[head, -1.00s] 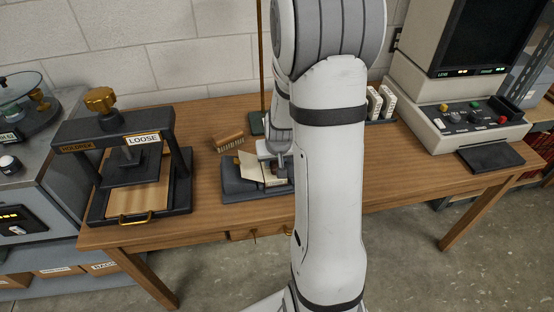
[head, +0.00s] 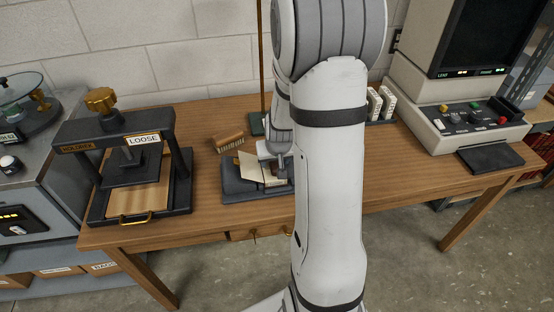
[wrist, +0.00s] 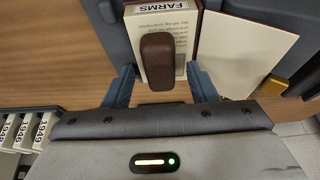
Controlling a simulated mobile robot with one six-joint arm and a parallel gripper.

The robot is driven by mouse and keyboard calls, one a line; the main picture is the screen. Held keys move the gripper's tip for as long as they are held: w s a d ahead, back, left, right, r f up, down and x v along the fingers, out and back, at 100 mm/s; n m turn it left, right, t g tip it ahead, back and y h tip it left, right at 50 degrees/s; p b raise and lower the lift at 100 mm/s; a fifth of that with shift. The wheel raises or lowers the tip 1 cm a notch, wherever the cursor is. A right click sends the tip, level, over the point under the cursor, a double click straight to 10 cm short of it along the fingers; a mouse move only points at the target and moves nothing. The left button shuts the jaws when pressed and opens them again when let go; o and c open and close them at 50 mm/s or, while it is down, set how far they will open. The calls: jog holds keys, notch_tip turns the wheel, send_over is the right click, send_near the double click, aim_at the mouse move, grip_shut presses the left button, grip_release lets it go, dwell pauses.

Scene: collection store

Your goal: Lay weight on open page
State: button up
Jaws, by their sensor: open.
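A book (wrist: 240,52) lies open in a blue-grey cradle (head: 236,188) on the wooden table. In the wrist view, a printed page (wrist: 183,52) with a FARMS label is on the left and a blank cream leaf on the right. The weight, a dark brown rounded bar (wrist: 162,62), lies over the printed page. My gripper (wrist: 161,82) is open, its blue fingers apart on either side of the weight's near end, with gaps showing. In the head view, my arm hides part of the book and cradle.
A book press (head: 130,165) marked LOOSE stands left of the cradle. A wooden brush (head: 228,140) lies behind the book. White boxes (head: 375,104) stand at the back, and a reader machine (head: 460,110) is on the right. Bare tabletop lies between press and cradle.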

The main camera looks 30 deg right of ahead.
jog(key=v, duration=1.2)
jog(key=s+a+r+n+g, duration=0.1)
jog(key=s+a+r, duration=0.2)
jog(key=s+a, duration=0.3)
jog(key=s+a+r+n+y, duration=0.1)
jog(key=s+a+r+n, duration=0.1)
jog(key=s+a, duration=0.4)
jog(key=s+r, duration=0.1)
jog(key=s, duration=0.2)
jog(key=shift+a+r+g+p, duration=0.25)
jog(key=shift+r+g+p, duration=0.05)
jog(key=shift+g+p, duration=0.1)
jog(key=shift+w+r+p, duration=0.1)
jog(key=shift+r+p, duration=0.25)
